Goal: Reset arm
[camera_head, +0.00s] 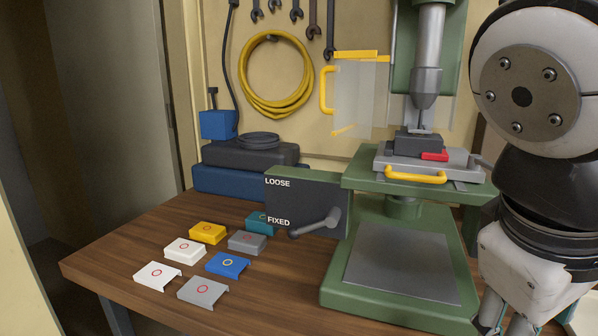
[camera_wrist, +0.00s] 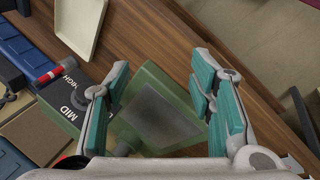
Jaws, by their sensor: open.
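My gripper (camera_wrist: 160,108) is open and empty in the wrist view, its two teal-padded fingers spread wide apart. In the head view my gripper (camera_head: 525,322) hangs at the lower right, pointing down, with its fingertips partly cut off by the frame edge. It is to the right of the green drill press (camera_head: 335,290). My arm is folded along the right side of the head view. Below the open fingers in the wrist view is a green machine base (camera_wrist: 150,83) with a grey plate.
A grey box with a lever (camera_head: 305,205) reads LOOSE and FIXED. A clear guard (camera_head: 355,98) stands swung open. The wrist view shows a pale tray (camera_wrist: 82,28) and a MID-labelled box (camera_wrist: 82,100).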

